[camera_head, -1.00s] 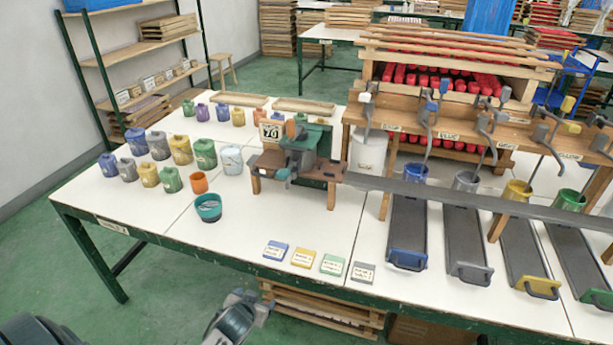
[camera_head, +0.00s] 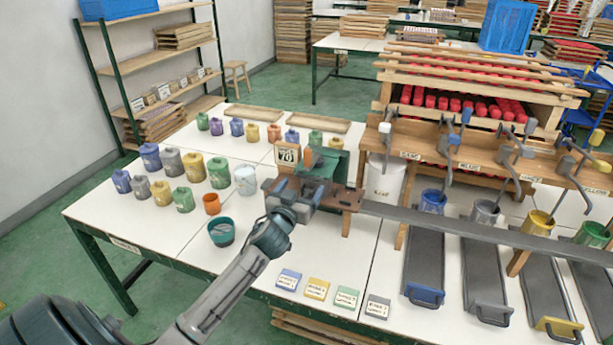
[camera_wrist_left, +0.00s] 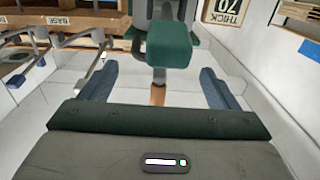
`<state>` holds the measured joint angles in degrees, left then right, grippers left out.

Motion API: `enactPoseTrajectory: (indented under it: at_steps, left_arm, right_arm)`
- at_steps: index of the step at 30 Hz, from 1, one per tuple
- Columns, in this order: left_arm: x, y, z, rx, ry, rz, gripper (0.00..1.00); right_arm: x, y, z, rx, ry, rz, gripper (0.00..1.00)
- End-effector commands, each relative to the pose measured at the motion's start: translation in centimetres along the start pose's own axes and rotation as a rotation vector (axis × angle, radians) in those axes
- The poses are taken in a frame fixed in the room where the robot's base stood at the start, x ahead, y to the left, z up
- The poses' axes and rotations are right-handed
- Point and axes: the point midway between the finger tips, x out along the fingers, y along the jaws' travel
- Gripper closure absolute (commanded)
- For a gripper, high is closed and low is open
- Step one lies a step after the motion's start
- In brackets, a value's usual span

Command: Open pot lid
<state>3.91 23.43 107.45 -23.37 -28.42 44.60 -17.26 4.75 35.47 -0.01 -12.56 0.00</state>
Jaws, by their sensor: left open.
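Several lidded-looking paint pots stand in rows on the white table, among them a large blue pot (camera_head: 150,157), a yellow pot (camera_head: 192,166) and a green pot (camera_head: 219,171). A white pot (camera_head: 383,183) stands under the wooden rack. I cannot tell which pot the task means. My left gripper (camera_head: 300,190) is open over the front of a brown-topped stand, right of the pots. In the left wrist view its spread fingers (camera_wrist_left: 159,88) are either side of a green block (camera_wrist_left: 169,44), which lies beyond them; no grip shows. My right gripper is not visible.
A sign reading 70 (camera_head: 288,154) stands behind the gripper. A teal bowl (camera_head: 221,233) and orange cup (camera_head: 212,204) are left of my arm. A long grey bar (camera_head: 450,225) crosses the right side. Coloured cards (camera_head: 317,288) lie near the front edge.

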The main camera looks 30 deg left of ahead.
Motion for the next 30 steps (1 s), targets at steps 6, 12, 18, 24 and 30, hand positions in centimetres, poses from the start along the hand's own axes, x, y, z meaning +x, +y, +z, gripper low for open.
enactPoseTrajectory:
  at_steps: [6,12,18,24,30]
  left_arm:
    - [3.2,0.0,-0.2,-0.002,-0.001,-0.001,0.17]
    - [4.3,0.0,0.0,0.0,-0.001,0.0,0.17]
    - [4.3,0.0,0.1,0.0,-0.001,0.001,0.17]
    - [4.3,0.0,0.1,-0.001,-0.001,0.001,0.44]
    - [4.3,0.1,0.1,-0.002,-0.001,0.001,0.67]
  right_arm:
    - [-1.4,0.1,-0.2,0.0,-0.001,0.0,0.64]
    - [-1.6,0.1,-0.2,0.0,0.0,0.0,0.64]
    - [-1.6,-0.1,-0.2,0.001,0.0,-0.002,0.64]
    - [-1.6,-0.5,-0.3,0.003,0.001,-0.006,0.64]
    - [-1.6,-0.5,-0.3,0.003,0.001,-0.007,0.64]
